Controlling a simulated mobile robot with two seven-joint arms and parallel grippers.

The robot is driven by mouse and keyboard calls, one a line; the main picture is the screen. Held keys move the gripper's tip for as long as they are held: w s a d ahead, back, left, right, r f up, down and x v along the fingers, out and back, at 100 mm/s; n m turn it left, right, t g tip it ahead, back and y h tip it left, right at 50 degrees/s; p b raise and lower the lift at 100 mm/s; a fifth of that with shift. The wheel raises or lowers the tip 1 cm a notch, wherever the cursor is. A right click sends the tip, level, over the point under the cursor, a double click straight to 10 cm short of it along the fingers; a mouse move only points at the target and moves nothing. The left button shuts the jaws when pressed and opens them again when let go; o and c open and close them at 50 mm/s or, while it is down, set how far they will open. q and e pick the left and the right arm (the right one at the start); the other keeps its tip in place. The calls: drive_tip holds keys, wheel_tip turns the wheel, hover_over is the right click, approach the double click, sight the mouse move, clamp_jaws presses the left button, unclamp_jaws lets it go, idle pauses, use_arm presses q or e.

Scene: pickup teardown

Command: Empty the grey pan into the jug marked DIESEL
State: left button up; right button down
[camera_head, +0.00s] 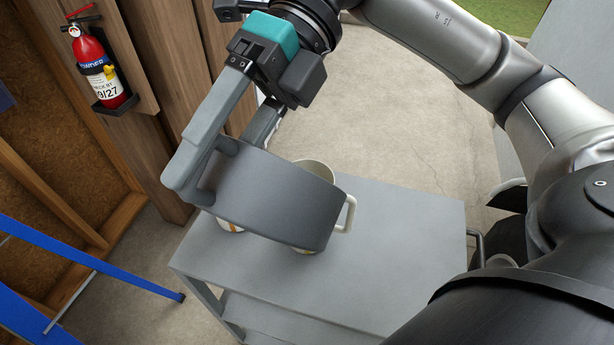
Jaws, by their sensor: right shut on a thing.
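The grey pan (270,196) is held up above the cart, steeply tipped so that its flat underside or wall faces me. Its inside and anything in it are hidden from me. My right gripper (213,152) is shut on the pan at its upper left side. A cream jug (318,170) with a handle at its right stands on the cart behind the pan, mostly covered by it. A second pale vessel (230,225) shows only a sliver below the pan's left end. No DIESEL marking can be read on either. My left gripper is not in view.
The grey cart (390,240) has a bare top to the right and front of the jug. A red fire extinguisher (98,68) hangs on the wooden wall at the left. A blue frame (95,257) stands at the lower left. Concrete floor lies beyond the cart.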

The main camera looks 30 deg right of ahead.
drive_tip(key=shift+d+r, duration=0.15)
drive_tip(key=shift+d, duration=0.05)
drive_tip(key=shift+w+d+r+g+y+b, duration=1.25)
drive_tip(key=shift+w+d+r+y, duration=1.3)
drive_tip(key=shift+d, duration=2.45)
drive_tip(key=s+a+f+t+h+p, duration=0.1)
drive_tip(key=s+a+f+h, duration=0.1)
drive_tip(key=a, duration=0.5)
drive_tip(key=shift+s+f+h, duration=0.4)
drive_tip(key=shift+s+h, duration=0.15)
drive_tip(key=shift+s, duration=0.05)
